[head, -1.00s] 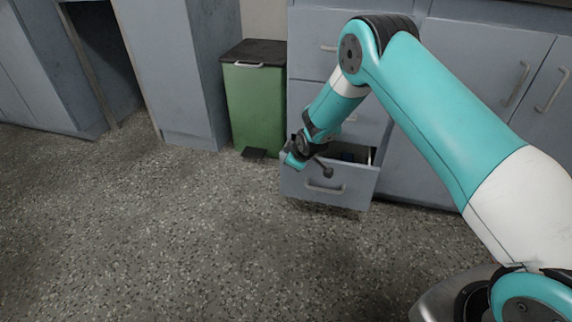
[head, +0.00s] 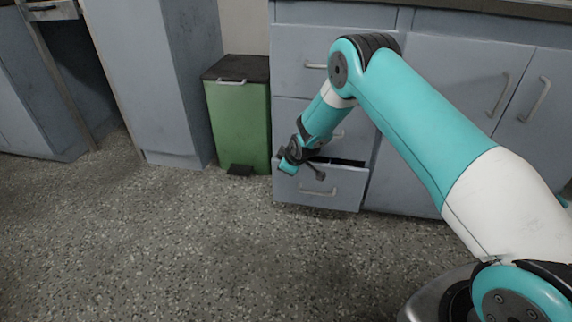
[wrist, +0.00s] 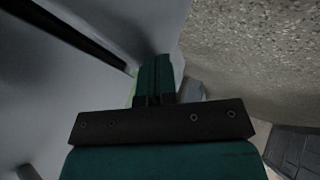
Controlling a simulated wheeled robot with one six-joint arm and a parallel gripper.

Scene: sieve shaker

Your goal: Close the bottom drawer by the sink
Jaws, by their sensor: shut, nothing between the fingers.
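The bottom drawer (head: 330,190) is the lowest in the grey-blue cabinet. It stands slightly open, with a narrow dark gap along its top edge in the head view. Its bar handle (head: 318,192) is on the front. My gripper (head: 287,167) is at the upper left corner of the drawer front, above and left of the handle. In the wrist view its teal fingers (wrist: 155,80) are together with nothing between them. I cannot tell whether they touch the drawer front. My wrist hides part of the drawer's top left edge.
A green pedal bin (head: 240,125) stands just left of the drawers, its black pedal (head: 240,170) on the floor. Closed drawers are above, and cabinet doors (head: 530,100) are to the right. The speckled floor (head: 200,250) in front is clear.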

